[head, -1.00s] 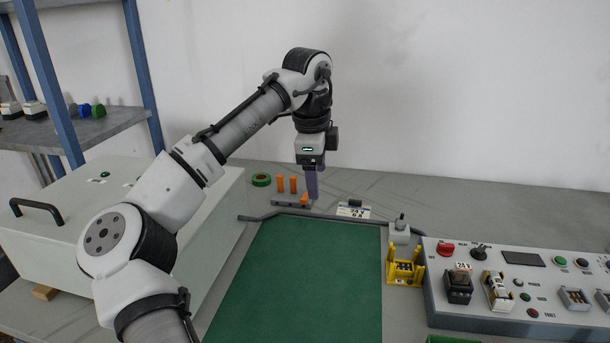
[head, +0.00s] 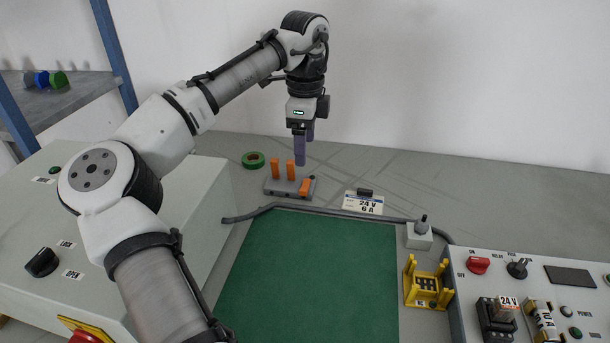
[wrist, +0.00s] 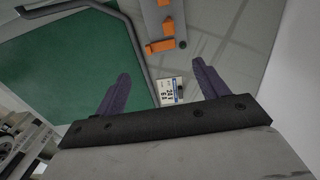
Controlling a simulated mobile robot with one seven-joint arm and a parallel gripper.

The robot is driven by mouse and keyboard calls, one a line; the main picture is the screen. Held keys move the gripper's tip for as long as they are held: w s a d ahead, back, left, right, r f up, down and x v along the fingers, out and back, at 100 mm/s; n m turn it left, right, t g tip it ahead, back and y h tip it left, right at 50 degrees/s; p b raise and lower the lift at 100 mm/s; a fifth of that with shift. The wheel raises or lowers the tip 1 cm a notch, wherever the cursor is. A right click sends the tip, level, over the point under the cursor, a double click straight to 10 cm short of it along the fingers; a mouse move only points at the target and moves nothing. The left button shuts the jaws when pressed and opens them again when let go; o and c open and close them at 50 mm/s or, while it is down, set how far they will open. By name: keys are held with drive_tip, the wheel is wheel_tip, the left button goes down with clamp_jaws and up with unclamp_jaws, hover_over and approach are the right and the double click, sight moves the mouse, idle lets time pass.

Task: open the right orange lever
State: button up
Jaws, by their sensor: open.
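A small grey block (head: 272,186) near the back of the bench carries three orange levers. The left lever (head: 275,168) and middle lever (head: 290,170) stand upright. The right orange lever (head: 305,186) sits lower and is tilted over towards the block. In the wrist view the right lever (wrist: 159,46) is the nearest one, just beyond the fingertips. My gripper (head: 302,160) points down with purple fingers, just above and behind the block's right part. The wrist view shows my gripper (wrist: 161,70) open and empty, its fingers wide apart and clear of the levers.
A dark cable (head: 330,211) runs along the green mat (head: 310,270). A yellow holder (head: 427,283) and control panel stand at right. The bench behind is clear.

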sight(305, 186)
wheel_tip(305, 186, down, 10)
drive_tip(key=shift+r, duration=0.25)
drive_tip(key=shift+c, duration=0.4)
